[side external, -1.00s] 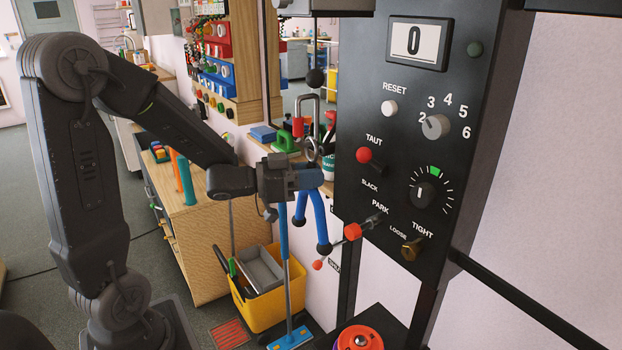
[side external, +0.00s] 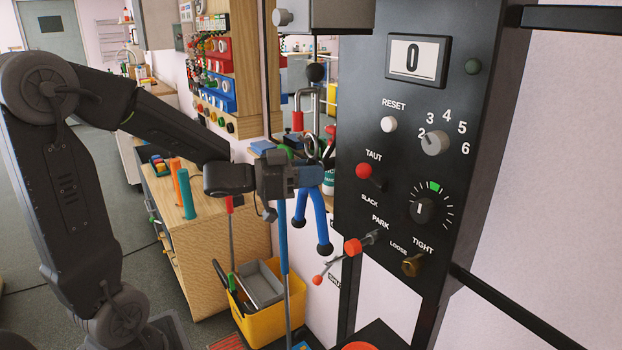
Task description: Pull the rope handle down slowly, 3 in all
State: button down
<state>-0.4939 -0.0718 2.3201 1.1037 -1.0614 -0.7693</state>
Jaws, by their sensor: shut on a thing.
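The blue rope handle (side external: 319,215) hangs as two strands with black end knobs, below a metal shackle (side external: 304,108) and a black ball (side external: 316,72). My gripper (side external: 314,175) is shut at the top of the rope handle, below the shackle. Its fingers and the exact grip are partly hidden. A dark panel stands to the right. Its counter (side external: 417,61) reads 0. The red-knobbed TAUT/SLACK switch (side external: 364,171) points up-left, towards TAUT. The selector knob (side external: 435,143) points towards 2.
A brass knob (side external: 413,265) sits below the tension dial (side external: 423,210). A yellow bin (side external: 271,318) and wooden cabinet (side external: 215,235) stand behind. A mirror-like opening shows behind the shackle.

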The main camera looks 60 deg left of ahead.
jog(key=shift+f, duration=0.15)
jog(key=shift+r, duration=1.25)
jog(key=shift+r, duration=0.3)
jog(key=shift+f, duration=1.25)
